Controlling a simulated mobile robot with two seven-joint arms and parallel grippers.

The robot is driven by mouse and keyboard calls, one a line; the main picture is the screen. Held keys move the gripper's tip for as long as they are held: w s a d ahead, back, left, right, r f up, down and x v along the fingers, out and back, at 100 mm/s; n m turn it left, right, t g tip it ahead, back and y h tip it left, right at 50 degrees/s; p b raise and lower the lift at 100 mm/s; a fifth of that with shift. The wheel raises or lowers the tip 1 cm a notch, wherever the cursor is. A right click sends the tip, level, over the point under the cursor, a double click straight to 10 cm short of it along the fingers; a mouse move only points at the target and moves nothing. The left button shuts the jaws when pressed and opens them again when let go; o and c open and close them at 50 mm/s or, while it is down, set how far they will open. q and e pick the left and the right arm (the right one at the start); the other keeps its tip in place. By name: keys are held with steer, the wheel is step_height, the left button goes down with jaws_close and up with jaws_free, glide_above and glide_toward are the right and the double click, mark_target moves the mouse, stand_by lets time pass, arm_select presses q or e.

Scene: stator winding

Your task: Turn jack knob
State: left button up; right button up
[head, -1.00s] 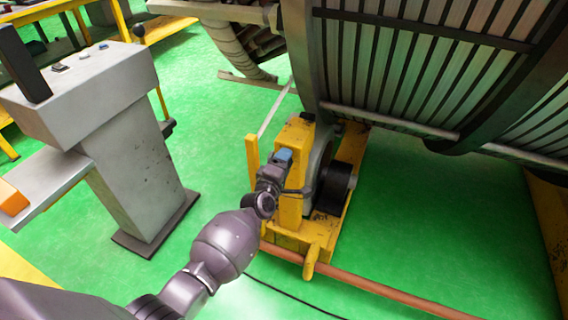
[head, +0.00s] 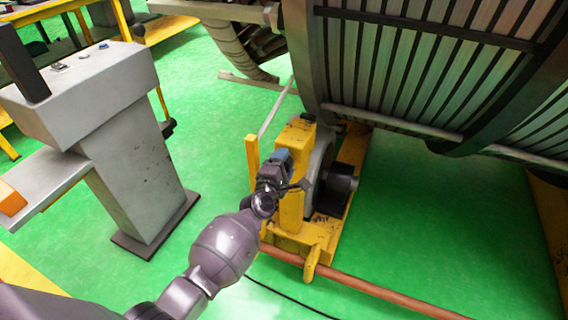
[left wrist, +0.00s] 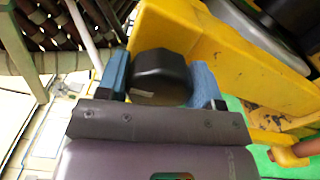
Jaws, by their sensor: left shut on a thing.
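The black jack knob (left wrist: 158,72) sits against the yellow jack stand (left wrist: 225,60) in the left wrist view. My left gripper (head: 281,161) is shut on the knob, with one blue finger pad on each side of it. In the head view the jack stand (head: 296,135) stands on the floor in the middle, and my gripper reaches its near left side. There the knob is hidden by the gripper. My right gripper is not in view.
The large slatted stator (head: 400,75) fills the upper right above the jack, beside its roller (head: 336,188). A grey control console (head: 135,160) stands at left. A reddish-brown bar (head: 385,293) runs along the floor. Green floor is clear between console and jack.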

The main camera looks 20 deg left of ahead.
arm_select(q)
steer(key=o, duration=0.9)
steer(key=s+p, duration=0.1)
steer(key=s, duration=0.4)
steer(key=s+p, duration=0.1)
steer(key=s, duration=0.4)
steer(key=shift+s+a, duration=0.2)
steer(key=shift+s, duration=0.2)
